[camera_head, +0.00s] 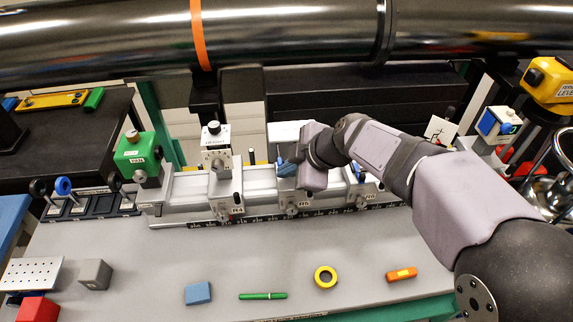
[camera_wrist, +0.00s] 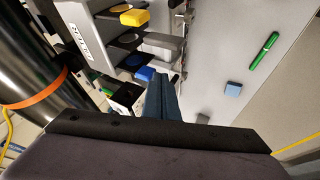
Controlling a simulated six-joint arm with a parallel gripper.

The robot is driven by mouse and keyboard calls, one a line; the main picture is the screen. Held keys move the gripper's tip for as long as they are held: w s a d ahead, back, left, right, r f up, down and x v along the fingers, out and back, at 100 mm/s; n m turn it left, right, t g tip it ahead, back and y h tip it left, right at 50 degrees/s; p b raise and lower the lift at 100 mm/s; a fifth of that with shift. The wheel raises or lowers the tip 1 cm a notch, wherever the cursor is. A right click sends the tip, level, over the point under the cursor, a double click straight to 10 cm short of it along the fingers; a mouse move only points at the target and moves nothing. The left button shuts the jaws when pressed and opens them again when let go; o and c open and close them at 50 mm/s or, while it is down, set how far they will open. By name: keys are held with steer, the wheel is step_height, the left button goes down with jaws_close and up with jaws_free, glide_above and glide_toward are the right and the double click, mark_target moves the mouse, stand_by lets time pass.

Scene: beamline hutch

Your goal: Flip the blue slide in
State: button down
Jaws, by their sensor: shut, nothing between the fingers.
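A blue tab (camera_wrist: 145,74), which looks like the blue slide's handle, shows in the wrist view on a dark holder, just left of my fingertips. I cannot tell whether the slide is in or out, or whether my fingers touch it. In the head view my gripper (camera_head: 284,166) is over the rail, and my wrist hides much of the slide holder.
The rail (camera_head: 262,186) carries a white-topped unit (camera_head: 217,160) and a green box (camera_head: 138,157) left of my gripper. A blue block (camera_head: 198,293), green pen (camera_head: 263,296), yellow ring (camera_head: 326,276) and orange block (camera_head: 401,274) lie on the bench. A large dark pipe (camera_head: 290,35) runs behind.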

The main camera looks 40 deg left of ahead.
stand_by(0.4)
steer(key=w+a, duration=0.3)
steer(key=shift+w+a, duration=0.15)
steer(key=shift+w, duration=0.1)
stand_by(0.3)
steer(key=b, duration=0.8)
glide_toward(280, 157)
steer(key=s+d, duration=0.1)
steer(key=d, duration=0.1)
steer(key=s+d+r, duration=0.1)
steer(key=d, duration=0.1)
steer(key=shift+s+r, duration=0.1)
steer(key=shift+s, duration=0.25)
